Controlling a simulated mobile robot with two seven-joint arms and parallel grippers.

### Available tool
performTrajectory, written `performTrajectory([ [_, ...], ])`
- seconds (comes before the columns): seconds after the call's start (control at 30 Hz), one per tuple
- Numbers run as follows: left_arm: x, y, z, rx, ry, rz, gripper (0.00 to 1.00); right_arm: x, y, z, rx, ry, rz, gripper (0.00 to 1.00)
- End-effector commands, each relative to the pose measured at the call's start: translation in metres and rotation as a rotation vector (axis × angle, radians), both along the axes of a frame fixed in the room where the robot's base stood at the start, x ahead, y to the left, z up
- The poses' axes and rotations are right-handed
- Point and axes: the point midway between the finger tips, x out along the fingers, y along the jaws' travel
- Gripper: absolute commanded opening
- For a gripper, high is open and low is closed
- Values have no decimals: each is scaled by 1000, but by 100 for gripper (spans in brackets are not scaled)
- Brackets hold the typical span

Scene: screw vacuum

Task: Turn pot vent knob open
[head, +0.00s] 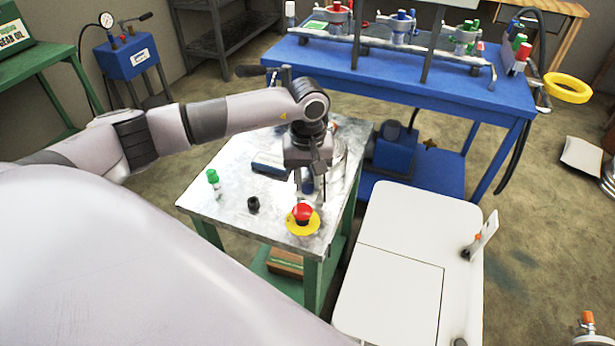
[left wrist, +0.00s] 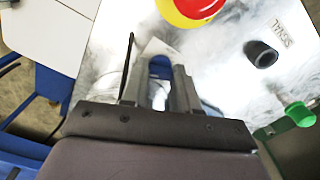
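My left gripper (head: 308,200) points down over the metal-topped cart, close behind the red mushroom button. Its fingers stand apart in the left wrist view (left wrist: 163,75), with a small blue shape (left wrist: 160,67) visible between them; I cannot tell whether they touch it. A shiny round metal vessel (head: 339,157), perhaps the pot, stands behind and right of the gripper, partly hidden by it. I cannot make out a vent knob on it. The red button (head: 302,213) sits on a yellow disc; it also shows in the left wrist view (left wrist: 200,6). My right gripper is not in view.
A white cabinet (head: 400,285) stands at right. A blue bench (head: 410,78) with valves stands behind.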

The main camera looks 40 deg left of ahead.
Motion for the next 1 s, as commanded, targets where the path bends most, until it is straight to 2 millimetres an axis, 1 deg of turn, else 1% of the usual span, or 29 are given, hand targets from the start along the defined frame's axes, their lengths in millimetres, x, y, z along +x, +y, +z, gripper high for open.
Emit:
performTrajectory([
  [0.03, 0, 0, 0, 0, 0, 0, 11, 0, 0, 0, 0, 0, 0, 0],
  [0.07, 0, 0, 0, 0, 0, 0, 1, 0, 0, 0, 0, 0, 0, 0],
  [0.1, 0, 0, 0, 0, 0, 0, 0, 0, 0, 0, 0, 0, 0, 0],
  [0.23, 0, 0, 0, 1, -1, -8, 0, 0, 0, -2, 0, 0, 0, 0],
  [0.33, 0, 1, -3, 1, -2, -52, 0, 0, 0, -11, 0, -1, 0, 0],
  [0.5, 1, 1, -5, 1, -3, -208, 0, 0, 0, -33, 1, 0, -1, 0],
  [0.63, 1, 0, -3, 1, -3, -329, 0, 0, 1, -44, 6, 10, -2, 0],
  [0.8, 0, 0, 0, 1, -1, -412, 0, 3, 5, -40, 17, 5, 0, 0],
  [1.0, 0, 0, 1, 0, 0, -424, 0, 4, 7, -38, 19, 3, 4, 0],
])
